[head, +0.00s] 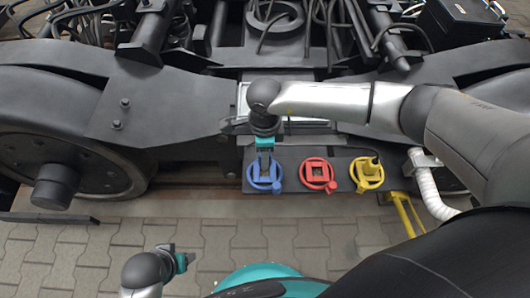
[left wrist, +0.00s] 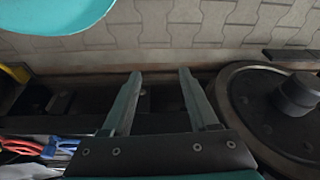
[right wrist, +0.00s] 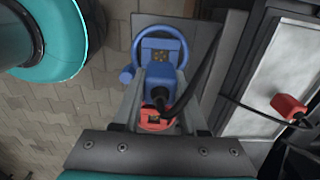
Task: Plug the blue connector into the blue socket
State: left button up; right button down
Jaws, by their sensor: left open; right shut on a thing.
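The blue socket (head: 265,187), a ring around a square opening, is at the left end of a dark plate below the bogie frame. My right gripper (head: 264,162) is above it, pointing down. In the right wrist view it is shut on the blue connector (right wrist: 161,76), which trails a black cable. The blue socket's ring (right wrist: 158,33) shows beyond the connector, its opening partly visible. The connector covers the ring's near part; I cannot tell how large the gap is. My left gripper (head: 184,261) is open and empty over the paving; its spread fingers show in the left wrist view (left wrist: 160,76).
The red socket (head: 319,187) and the yellow socket (head: 367,186) sit right of the blue one. A black cable runs into the yellow socket. The paving (head: 215,240) in front is mostly clear.

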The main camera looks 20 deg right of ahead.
notch_tip(320, 180, down, 3)
jog(key=shift+f+b, duration=0.1)
jog(key=shift+b, duration=1.05)
jog(key=shift+f+b, duration=0.6)
pick_arm(q)
notch_tip(320, 180, up, 8)
jog(key=w+t, duration=0.1)
jog(key=shift+w, duration=0.35)
pick_arm(e)
jog(key=shift+f, duration=0.1)
pick_arm(q)
jog(key=shift+d+r, duration=0.1)
jog(key=shift+r, duration=0.1)
jog(key=shift+f+b, duration=0.4)
jog(key=shift+f, duration=0.05)
pick_arm(e)
jog(key=shift+f, duration=0.55)
jog(key=shift+c, duration=1.8)
grip_release()
pick_arm(q)
jog(key=shift+r, duration=0.1)
